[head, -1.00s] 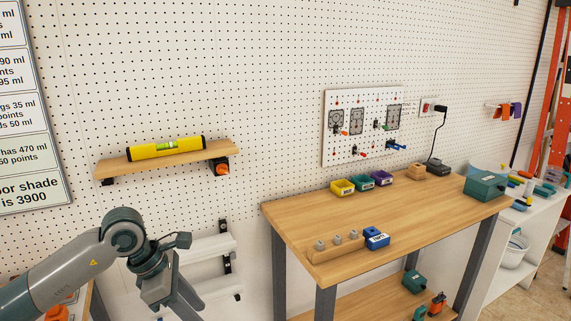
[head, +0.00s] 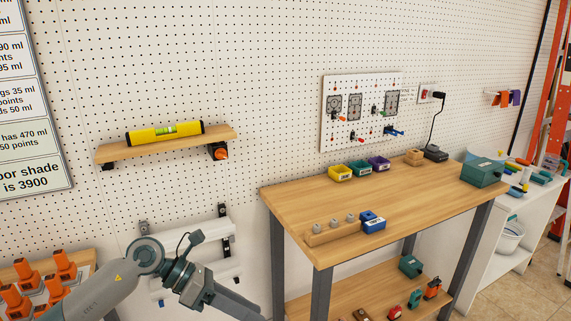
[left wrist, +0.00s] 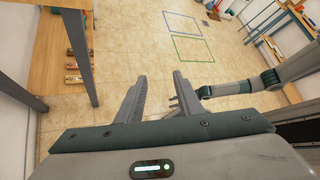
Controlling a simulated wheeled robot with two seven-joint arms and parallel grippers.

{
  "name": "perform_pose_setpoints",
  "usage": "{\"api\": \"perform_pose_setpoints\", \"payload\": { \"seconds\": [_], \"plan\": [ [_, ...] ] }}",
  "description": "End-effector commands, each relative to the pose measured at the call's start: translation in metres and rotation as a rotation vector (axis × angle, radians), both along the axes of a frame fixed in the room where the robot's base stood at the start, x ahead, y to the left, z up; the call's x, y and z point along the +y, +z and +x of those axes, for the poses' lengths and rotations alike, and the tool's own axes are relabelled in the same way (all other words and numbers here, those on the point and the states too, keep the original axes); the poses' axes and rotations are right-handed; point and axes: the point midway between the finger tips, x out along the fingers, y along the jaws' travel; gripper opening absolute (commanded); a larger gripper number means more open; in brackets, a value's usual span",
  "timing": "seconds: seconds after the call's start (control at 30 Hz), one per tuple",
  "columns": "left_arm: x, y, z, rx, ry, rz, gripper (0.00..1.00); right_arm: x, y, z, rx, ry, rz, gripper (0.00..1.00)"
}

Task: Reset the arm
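My left gripper (left wrist: 159,76) is open and empty in the left wrist view, with its fingers apart over the tiled floor (left wrist: 150,50). In the head view, my left arm (head: 110,292) reaches in from the lower left. Its gripper points down and right beside the workbench, partly cut off by the bottom edge. In the left wrist view, another arm, apparently my right one (left wrist: 240,88), comes in from the right. Its end is partly hidden behind a finger of my left gripper, and its gripper's opening is unclear.
The wooden workbench (head: 360,195) stands right of my left arm, with bins and a peg block on top. A wall shelf (head: 165,147) holds a yellow level (head: 165,133). White wall brackets (head: 190,240) are behind the arm. Orange items (head: 55,270) stand at lower left.

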Motion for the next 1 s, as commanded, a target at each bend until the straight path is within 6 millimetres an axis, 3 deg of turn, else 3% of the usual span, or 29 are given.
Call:
{"api": "perform_pose_setpoints", "payload": {
  "seconds": [0.1,0.2,0.33,0.43,0.57,0.7,0.87,1.0],
  "plan": [
    [-0.030,-0.003,0.001,0.163,0.098,-0.219,0.33,0.001,0.000,0.000,-0.003,0.000,0.001,0.31],
    [-0.046,-0.004,0.014,0.335,0.227,-0.432,0.33,0.001,0.000,0.001,-0.005,0.000,0.002,0.31],
    [-0.047,-0.019,0.040,0.573,0.438,-0.690,0.33,0.002,0.000,0.001,-0.010,0.001,0.002,0.31],
    [-0.033,-0.048,0.063,0.765,0.630,-0.867,0.33,0.002,-0.001,0.002,-0.012,0.002,0.004,0.31],
    [-0.001,-0.113,0.084,1.019,0.918,-1.063,0.33,0.003,-0.001,0.002,-0.016,0.002,0.005,0.31],
    [0.034,-0.193,0.082,1.240,1.200,-1.201,0.33,0.003,-0.001,0.002,-0.019,0.003,0.006,0.31],
    [0.067,-0.285,0.055,1.446,1.493,-1.294,0.33,0.003,-0.001,0.003,-0.021,0.003,0.006,0.31],
    [0.089,-0.360,0.014,1.602,1.735,-1.339,0.33,0.004,-0.001,0.003,-0.024,0.003,0.008,0.31]
  ]
}}
